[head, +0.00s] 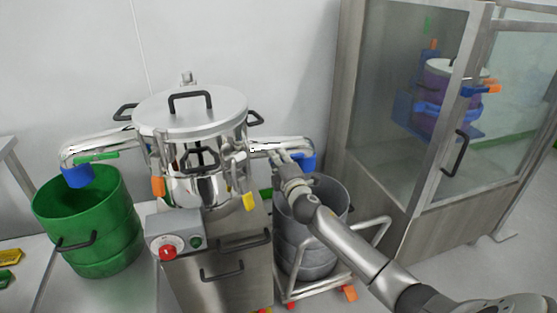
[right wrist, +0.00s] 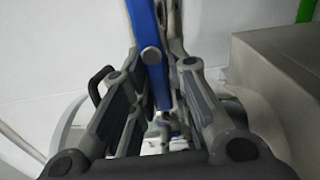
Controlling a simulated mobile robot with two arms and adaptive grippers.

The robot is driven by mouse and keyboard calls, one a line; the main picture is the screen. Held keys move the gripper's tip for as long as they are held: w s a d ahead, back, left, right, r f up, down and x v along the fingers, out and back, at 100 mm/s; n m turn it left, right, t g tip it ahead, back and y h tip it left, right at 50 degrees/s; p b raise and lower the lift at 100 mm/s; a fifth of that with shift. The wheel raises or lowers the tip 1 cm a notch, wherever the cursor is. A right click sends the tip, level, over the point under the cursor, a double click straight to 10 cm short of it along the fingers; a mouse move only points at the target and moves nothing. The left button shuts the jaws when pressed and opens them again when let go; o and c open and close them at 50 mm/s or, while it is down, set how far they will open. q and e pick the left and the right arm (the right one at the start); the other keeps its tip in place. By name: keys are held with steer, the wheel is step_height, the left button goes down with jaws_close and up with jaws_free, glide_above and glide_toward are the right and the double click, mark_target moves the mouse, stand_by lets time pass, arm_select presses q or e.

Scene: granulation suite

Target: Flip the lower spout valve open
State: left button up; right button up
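A steel machine with a round lidded vessel (head: 190,115) stands at the centre of the head view. Its right spout (head: 285,142) ends in a blue part (head: 306,161) above a grey drum; its left spout (head: 95,145) has a green handle (head: 97,157) and a blue end (head: 77,176). My right gripper (head: 281,160) is at the right spout and partly hides it. In the right wrist view the fingers (right wrist: 160,95) stand apart, with a blue bar-like part (right wrist: 146,40) and a round grey knob between them. Whether they touch it is unclear. My left gripper is not in view.
A green drum (head: 85,225) stands under the left spout. The grey drum (head: 328,195) sits on a wheeled frame (head: 345,258). A control box (head: 173,230) with a red button is at the machine's front. A glass-doored cabinet (head: 400,110) stands at right.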

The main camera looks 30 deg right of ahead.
steer(key=o, duration=0.4)
steer(key=v, duration=1.2)
steer(key=shift+f, duration=0.1)
steer(key=shift+f, duration=0.1)
